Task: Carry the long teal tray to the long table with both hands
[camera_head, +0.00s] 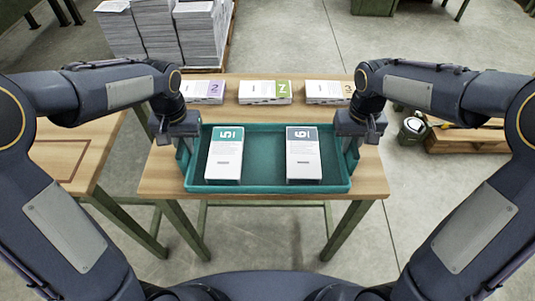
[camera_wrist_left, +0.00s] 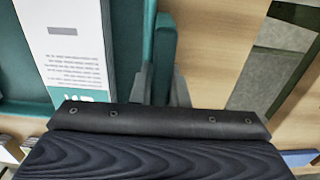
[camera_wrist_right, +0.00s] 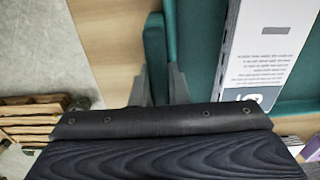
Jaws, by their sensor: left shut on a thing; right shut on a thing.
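The long teal tray (camera_head: 265,186) is in the middle of the head view, over the near part of a wooden table (camera_head: 160,180). I cannot tell whether it touches the tabletop. Two paper stacks lie in it, one marked 5 (camera_head: 224,155) at left and one marked 6 (camera_head: 303,155) at right. My left gripper (camera_head: 185,146) is shut on the tray's left end wall, which also shows in the left wrist view (camera_wrist_left: 163,50). My right gripper (camera_head: 350,148) is shut on the right end wall, also seen in the right wrist view (camera_wrist_right: 155,50). The fingertips are partly hidden.
Another wooden table (camera_head: 75,150) stands at left. Tall paper piles (camera_head: 165,35) stand behind. A low wooden pallet (camera_head: 465,140) is at right on the grey floor.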

